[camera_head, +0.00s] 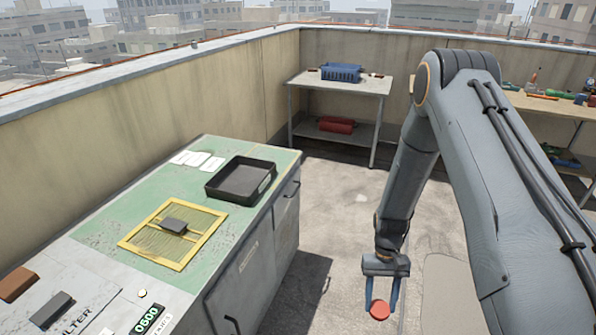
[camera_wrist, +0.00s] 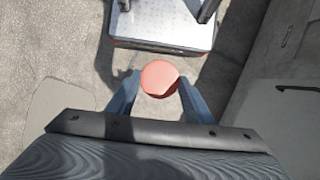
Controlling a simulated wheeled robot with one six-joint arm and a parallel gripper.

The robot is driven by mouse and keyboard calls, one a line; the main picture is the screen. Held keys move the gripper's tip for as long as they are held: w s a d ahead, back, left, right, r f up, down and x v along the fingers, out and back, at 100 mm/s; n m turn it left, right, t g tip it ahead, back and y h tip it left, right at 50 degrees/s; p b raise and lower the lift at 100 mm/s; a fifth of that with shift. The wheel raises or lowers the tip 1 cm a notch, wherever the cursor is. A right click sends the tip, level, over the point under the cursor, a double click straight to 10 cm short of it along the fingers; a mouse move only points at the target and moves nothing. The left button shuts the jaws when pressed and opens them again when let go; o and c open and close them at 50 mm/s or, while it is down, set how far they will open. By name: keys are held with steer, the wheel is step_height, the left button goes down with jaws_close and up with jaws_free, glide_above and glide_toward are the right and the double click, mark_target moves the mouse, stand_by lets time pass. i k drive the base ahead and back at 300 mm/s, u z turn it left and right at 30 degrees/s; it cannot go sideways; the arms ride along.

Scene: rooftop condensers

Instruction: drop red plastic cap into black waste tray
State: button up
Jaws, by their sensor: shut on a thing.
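The red plastic cap (camera_head: 380,309) is held between the blue fingers of my gripper (camera_head: 382,296), in the air over the floor to the right of the green-topped cabinet. In the wrist view the round cap (camera_wrist: 159,78) sits between the two fingertips of my gripper (camera_wrist: 158,85), which are shut on it. The black waste tray (camera_head: 241,180) stands on the far right part of the cabinet top, and its visible inside looks empty. My gripper is apart from the tray, nearer the camera and to its right.
The cabinet (camera_head: 110,222) also bears a yellow-framed filter (camera_head: 140,240) with a dark block (camera_head: 173,225) on it, and white cards (camera_head: 197,160). A table with a blue crate (camera_head: 341,73) stands by the far wall. A cluttered bench (camera_head: 555,107) is at the right.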

mark_target(248, 181)
steer(key=z, duration=0.7)
steer(key=i, duration=2.4)
steer(key=u, duration=3.1)
